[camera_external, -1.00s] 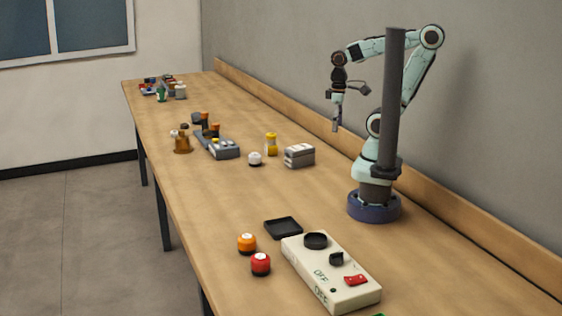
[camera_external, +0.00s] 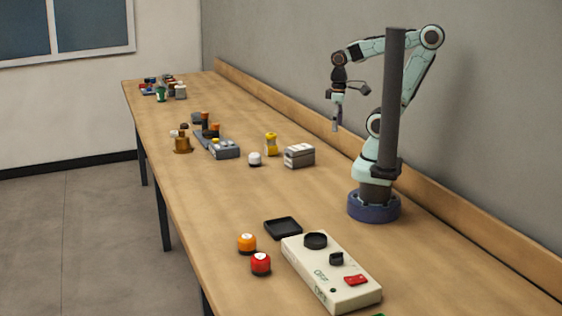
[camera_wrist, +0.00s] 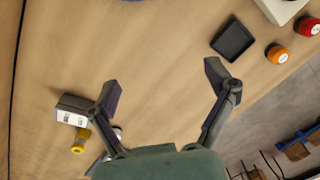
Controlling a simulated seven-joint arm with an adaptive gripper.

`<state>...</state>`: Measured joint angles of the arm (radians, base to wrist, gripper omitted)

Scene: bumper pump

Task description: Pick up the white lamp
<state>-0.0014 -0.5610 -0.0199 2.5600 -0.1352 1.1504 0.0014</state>
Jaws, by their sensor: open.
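The white lamp (camera_external: 255,159) is a small white dome on a dark base. It stands upright on the table, left of the grey box and in front of the yellow lamp. In the wrist view a bit of white, likely the lamp (camera_wrist: 118,132), shows beside my left finger, which hides most of it. My gripper (camera_external: 337,122) hangs high above the table, to the right of the lamp and well apart from it. In the wrist view my gripper (camera_wrist: 164,82) has its fingers spread wide, with only bare table between them.
A yellow lamp (camera_external: 271,144) and a grey box (camera_external: 299,155) stand close to the white lamp. A grey control box (camera_external: 224,149) is to its left. A black tray (camera_external: 283,227), orange and red buttons and a large white panel (camera_external: 345,290) are nearer the camera.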

